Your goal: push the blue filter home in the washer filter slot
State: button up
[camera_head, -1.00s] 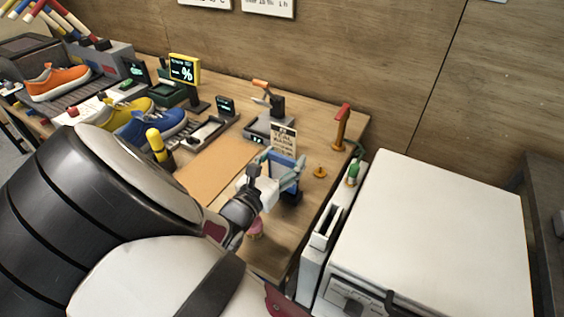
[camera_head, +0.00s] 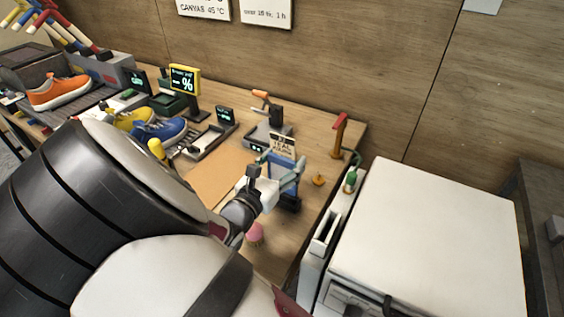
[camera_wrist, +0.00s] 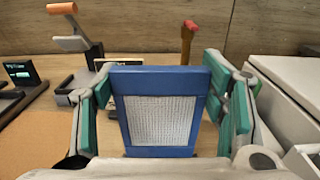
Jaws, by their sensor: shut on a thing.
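The blue filter (camera_wrist: 160,120), a blue frame around a pale mesh, stands upright between the teal-padded fingers of my gripper (camera_wrist: 162,95) in the wrist view. The gripper is shut on its sides. In the head view, my gripper (camera_head: 277,180) holds the filter (camera_head: 284,164) above the right part of the table, left of the washer and apart from it. The white washer (camera_head: 430,235) stands at the right. A dark opening that looks like the filter slot (camera_head: 325,232) is in the narrow white unit at its left side. The slot's inside is hidden.
A red-topped post (camera_head: 339,133) and a small orange knob (camera_head: 318,180) stand on the table (camera_head: 310,212) near the gripper. A green-capped bottle (camera_head: 350,180) is at the narrow unit's back. A pink object (camera_head: 255,235) lies below the gripper. Sneakers and small displays crowd the left.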

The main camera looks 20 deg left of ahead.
jog(key=shift+r, duration=0.15)
jog(key=shift+r+p, duration=1.6)
jog(key=shift+r, duration=1.25)
